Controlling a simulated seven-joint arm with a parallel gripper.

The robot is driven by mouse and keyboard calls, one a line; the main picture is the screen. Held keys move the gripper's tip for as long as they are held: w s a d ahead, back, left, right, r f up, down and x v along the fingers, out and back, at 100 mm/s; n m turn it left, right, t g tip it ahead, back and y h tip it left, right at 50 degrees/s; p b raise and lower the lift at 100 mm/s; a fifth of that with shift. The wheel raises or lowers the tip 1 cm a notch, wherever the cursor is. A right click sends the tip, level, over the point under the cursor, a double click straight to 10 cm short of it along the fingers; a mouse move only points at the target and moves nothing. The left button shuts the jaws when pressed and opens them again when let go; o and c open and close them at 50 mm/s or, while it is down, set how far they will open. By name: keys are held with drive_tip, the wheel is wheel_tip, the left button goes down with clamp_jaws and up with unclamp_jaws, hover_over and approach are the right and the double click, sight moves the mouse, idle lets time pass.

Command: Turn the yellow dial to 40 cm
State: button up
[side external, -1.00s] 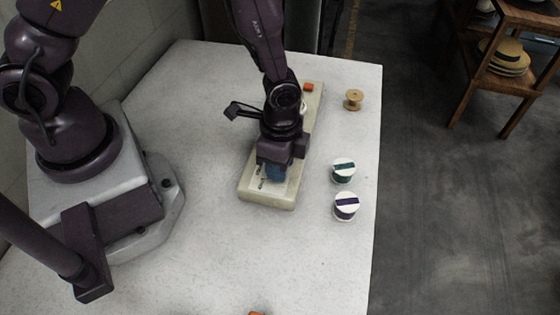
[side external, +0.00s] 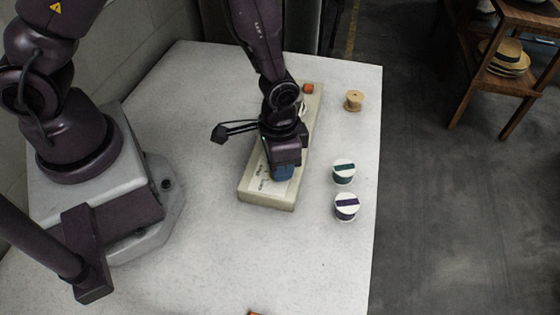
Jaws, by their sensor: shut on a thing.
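A long cream panel (side external: 266,197) lies on the table, running from front left to back right. My gripper (side external: 283,172) points down over its front half and is shut on a blue knob-like part (side external: 283,173) at the panel's surface. The jaws hide most of this part. No yellow dial shows; whether one is under my gripper I cannot tell. Dark marks (side external: 262,172) show on the panel left of the jaws, too small to read. A pale round part (side external: 301,108) shows behind my wrist, partly hidden.
An orange block (side external: 308,88) sits at the panel's far end. A wooden spool (side external: 354,100), a green-banded spool (side external: 344,171) and a purple-banded spool (side external: 346,206) stand to the right. An orange thing (side external: 255,312) is cut off at the bottom edge.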

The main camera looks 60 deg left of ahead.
idle(0.4)
drive_tip(key=o, duration=0.9)
drive_tip(key=shift+o, duration=0.2)
drive_tip(key=shift+r, duration=0.1)
wheel_tip(320, 180, up, 13)
drive_tip(key=shift+a, duration=0.25)
drive_tip(key=shift+w, duration=0.1)
drive_tip(key=s+a+r+n+t, duration=0.1)
drive_tip(key=s+a+r+t, duration=0.2)
drive_tip(key=s+a+r, duration=0.2)
drive_tip(key=s+a+r+n+t, duration=0.2)
drive_tip(key=s+a+r, duration=0.3)
drive_tip(key=r, duration=0.7)
drive_tip(key=shift+a+r+t, duration=0.15)
drive_tip(key=shift+r+t, duration=0.1)
drive_tip(key=shift+t, duration=0.15)
